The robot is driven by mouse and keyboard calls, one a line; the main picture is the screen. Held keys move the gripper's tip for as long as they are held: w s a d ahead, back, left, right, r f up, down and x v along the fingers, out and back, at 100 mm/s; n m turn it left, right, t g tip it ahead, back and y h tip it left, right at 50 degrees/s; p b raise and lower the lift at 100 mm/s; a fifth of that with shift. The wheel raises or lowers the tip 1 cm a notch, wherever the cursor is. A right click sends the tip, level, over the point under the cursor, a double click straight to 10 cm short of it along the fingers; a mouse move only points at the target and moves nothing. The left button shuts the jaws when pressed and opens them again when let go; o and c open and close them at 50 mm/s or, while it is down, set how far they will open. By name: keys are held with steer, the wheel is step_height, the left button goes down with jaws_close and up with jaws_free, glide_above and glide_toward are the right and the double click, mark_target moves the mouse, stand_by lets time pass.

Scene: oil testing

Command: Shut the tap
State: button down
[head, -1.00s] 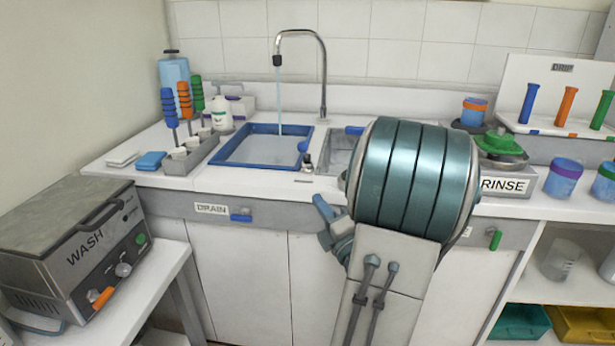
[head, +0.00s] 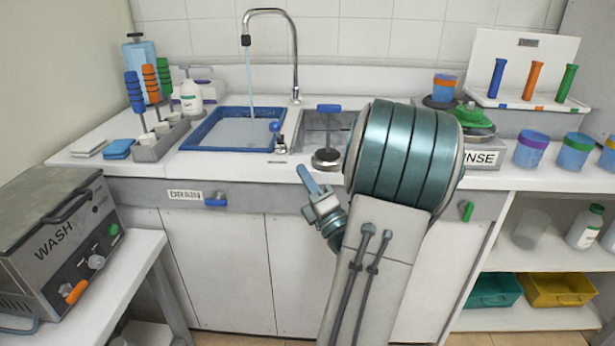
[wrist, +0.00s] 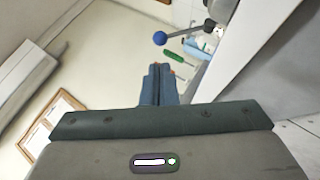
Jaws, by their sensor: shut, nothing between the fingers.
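The tap's tall chrome spout (head: 293,55) stands behind the sink, with water running from it into the blue-rimmed basin (head: 199,138). The tap's lever with a blue ball knob (head: 274,126) is at the basin's right front. In the wrist view the blue ball (wrist: 160,38) is on a metal rod, beyond my fingertips and apart from them. My gripper (head: 306,178) is at the counter's front edge, to the right of and below the knob in the head view. Its blue fingers are shut and empty, as the wrist view (wrist: 158,72) also shows.
A blue-handled round metal piece (head: 327,157) stands right of the lever, by the second sink. The wash machine (head: 62,245) is at lower left.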

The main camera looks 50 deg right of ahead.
mark_target(278, 131)
steer(key=p+x, duration=0.1)
steer(key=x, duration=0.9)
steer(key=shift+p, duration=0.3)
